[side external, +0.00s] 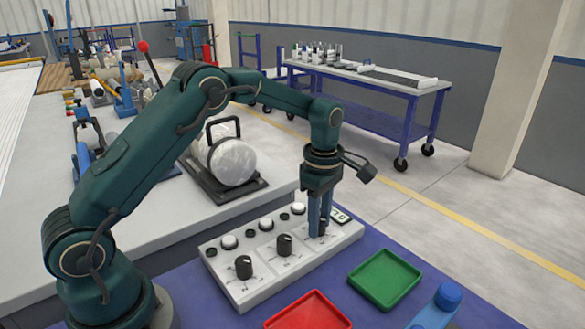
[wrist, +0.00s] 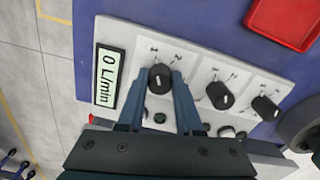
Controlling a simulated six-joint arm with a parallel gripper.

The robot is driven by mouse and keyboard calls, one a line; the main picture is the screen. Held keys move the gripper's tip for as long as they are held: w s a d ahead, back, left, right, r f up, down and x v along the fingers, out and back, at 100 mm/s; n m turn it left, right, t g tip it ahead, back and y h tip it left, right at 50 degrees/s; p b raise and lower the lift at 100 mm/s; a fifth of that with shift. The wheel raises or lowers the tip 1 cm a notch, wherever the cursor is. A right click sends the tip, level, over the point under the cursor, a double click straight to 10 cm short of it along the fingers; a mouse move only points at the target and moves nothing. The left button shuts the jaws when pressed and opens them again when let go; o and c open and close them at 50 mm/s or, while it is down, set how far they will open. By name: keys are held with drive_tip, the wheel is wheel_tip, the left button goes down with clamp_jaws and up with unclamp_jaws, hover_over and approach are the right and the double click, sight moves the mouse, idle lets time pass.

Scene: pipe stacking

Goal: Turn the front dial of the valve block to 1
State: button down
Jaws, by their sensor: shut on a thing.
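The white valve block (side external: 225,275) lies on the blue mat with three black dials in a row. My gripper (side external: 319,234) points down at the dial beside the display. In the wrist view, my gripper (wrist: 162,77) has its two blue fingers on either side of that dial (wrist: 160,74), shut on it. The middle dial (side external: 284,244) and the dial farthest from the display (side external: 243,266) stand free. The display (wrist: 108,77) reads 0 L/min.
White round knobs (side external: 229,242) and small dark buttons (side external: 211,252) line the block behind the dials. A clamped round part (side external: 232,160) stands behind.

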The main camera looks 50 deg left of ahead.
idle(0.3)
drive_tip(key=c, duration=0.6)
unclamp_jaws()
drive_tip(key=shift+r, duration=2.6)
